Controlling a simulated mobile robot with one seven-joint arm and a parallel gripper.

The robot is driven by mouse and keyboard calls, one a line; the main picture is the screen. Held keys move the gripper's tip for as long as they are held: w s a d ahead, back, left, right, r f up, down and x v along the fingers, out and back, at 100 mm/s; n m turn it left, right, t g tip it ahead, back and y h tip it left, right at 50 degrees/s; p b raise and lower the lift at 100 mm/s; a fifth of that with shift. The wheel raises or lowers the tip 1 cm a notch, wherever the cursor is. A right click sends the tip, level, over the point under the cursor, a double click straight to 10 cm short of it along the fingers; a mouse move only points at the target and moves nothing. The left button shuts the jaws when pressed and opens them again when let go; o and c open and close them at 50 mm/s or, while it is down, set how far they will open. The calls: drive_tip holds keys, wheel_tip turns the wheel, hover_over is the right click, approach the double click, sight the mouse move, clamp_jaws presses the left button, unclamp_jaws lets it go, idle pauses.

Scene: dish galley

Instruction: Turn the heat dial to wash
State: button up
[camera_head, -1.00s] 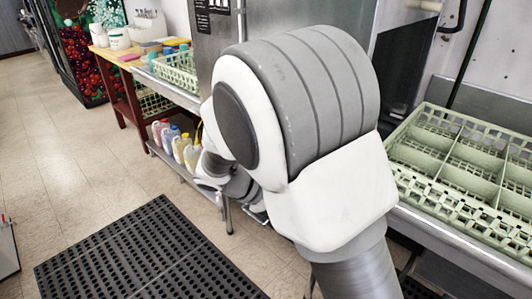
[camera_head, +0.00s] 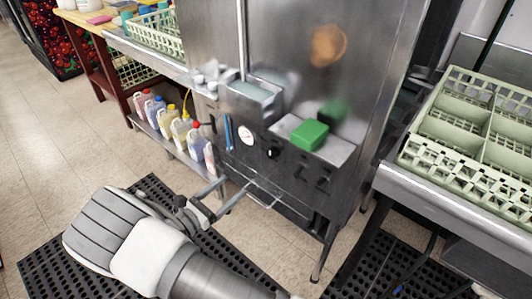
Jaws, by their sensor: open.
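The front panel of the steel dish machine (camera_head: 330,110) carries a round black knob (camera_head: 272,153) with a small white mark, which looks like the heat dial. Its setting is too small to read. A white round gauge (camera_head: 247,135) sits just left of and above it. My gripper (camera_head: 235,185) is open and empty, low in front of the machine. It is below and left of the knob in the picture and apart from it.
A green block (camera_head: 310,135) rests on the panel's ledge, and dark levers (camera_head: 312,176) sit right of the knob. Several bottles (camera_head: 180,128) stand on a low shelf at left. A green rack (camera_head: 475,140) is on the right counter. A black mat (camera_head: 150,190) covers the floor.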

sight(270, 155)
drive_tip(key=b+x, duration=0.2)
drive_tip(key=x, duration=1.5)
drive_tip(key=shift+w+d, duration=0.15)
drive_tip(key=shift+c, duration=0.4)
clamp_jaws()
